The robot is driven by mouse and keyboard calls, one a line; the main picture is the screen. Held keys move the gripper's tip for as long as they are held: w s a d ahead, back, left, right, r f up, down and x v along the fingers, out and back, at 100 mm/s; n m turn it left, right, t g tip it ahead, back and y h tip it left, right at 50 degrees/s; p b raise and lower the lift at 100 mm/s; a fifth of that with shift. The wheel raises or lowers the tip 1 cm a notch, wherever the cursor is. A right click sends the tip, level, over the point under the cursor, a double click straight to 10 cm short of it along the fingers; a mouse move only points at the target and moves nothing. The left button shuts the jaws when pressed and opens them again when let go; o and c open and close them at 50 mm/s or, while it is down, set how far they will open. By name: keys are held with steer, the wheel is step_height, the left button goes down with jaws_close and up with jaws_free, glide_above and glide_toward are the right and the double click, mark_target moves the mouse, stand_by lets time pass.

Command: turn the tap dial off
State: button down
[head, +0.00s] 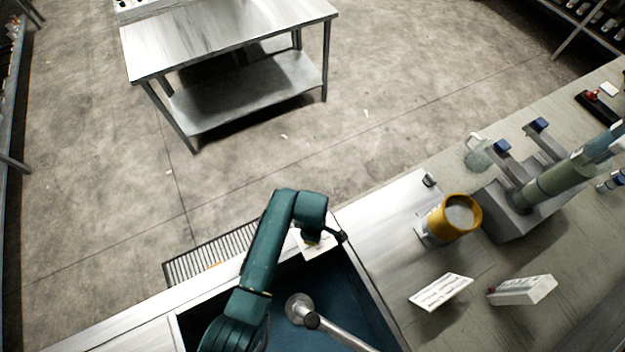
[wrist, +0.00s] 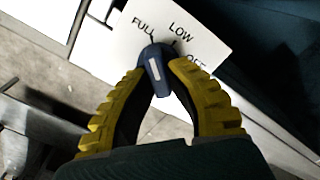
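The tap dial (wrist: 154,72) is a dark blue knob with a white stripe, on a white plate (wrist: 203,28) marked FULL, LOW and OFF. The stripe runs nearly up and down in the wrist view; I cannot tell for sure which mark the dial points to. My gripper (wrist: 156,68) has its two yellow ribbed fingers on either side of the knob, their tips appearing to touch it. In the head view my gripper (head: 318,240) is over the plate (head: 316,252) at the sink's rim and hides the dial. The grey tap (head: 335,330) reaches over the sink.
The dark blue sink basin (head: 345,292) lies below my arm. On the counter to the right stand a yellow-rimmed container (head: 460,215), a white card (head: 441,292), a white box (head: 524,290) and a grey-green apparatus (head: 555,180). A steel table (head: 230,35) stands across open floor.

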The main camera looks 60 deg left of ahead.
stand_by(0.4)
steer(key=m+p, duration=0.2)
steer(key=m, duration=0.2)
steer(key=shift+m, duration=0.3)
steer(key=m+p, duration=0.2)
steer(key=m, duration=0.3)
steer(key=shift+w, duration=0.15)
steer(key=m+p, duration=0.1)
steer(key=m, duration=0.4)
steer(key=shift+w+f+m, duration=0.1)
steer(key=shift+m, duration=0.3)
steer(key=shift+m+p, duration=0.3)
steer(key=shift+m, duration=2)
steer(key=c, duration=1)
jaws_free()
steer(key=shift+w, duration=0.1)
steer(key=shift+c, duration=0.2)
